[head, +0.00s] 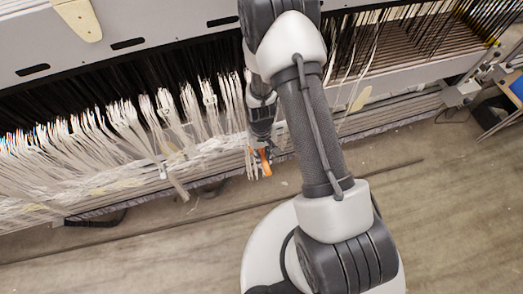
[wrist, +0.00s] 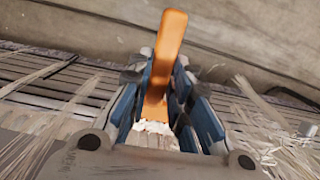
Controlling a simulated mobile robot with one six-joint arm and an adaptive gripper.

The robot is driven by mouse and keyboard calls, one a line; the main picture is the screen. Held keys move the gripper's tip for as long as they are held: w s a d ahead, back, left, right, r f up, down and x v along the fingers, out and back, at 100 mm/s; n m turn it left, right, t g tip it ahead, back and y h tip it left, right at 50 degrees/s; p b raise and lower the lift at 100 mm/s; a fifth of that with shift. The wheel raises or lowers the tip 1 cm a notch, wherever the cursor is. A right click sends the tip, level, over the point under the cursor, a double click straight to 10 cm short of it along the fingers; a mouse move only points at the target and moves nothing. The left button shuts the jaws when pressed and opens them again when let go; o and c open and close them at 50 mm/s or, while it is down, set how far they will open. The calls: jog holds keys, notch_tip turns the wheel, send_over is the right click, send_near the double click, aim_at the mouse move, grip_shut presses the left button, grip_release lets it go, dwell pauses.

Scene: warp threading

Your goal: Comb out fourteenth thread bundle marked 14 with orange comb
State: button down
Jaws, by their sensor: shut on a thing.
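My gripper (wrist: 168,105) is shut on the orange comb (wrist: 165,55). In the wrist view the comb's orange shaft stands up between the blue-lined fingers. In the head view the comb (head: 266,161) is a small orange shape at the end of my arm, below the thread row. White thread bundles (head: 125,115) hang along the machine to the left of my gripper. I can read no number 14 on any bundle, and my arm hides part of the row.
A long machine beam (head: 170,40) runs above the threads. A rail (head: 400,110) runs along the machine's lower edge. Dark threads (head: 440,35) fill the upper right. The floor (head: 130,250) in front is mostly clear. A blue-edged item (head: 517,87) stands at the far right.

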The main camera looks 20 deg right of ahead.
jog(key=shift+s, duration=1.25)
jog(key=s, duration=0.5)
jog(key=shift+s, duration=0.4)
jog(key=shift+w, duration=0.1)
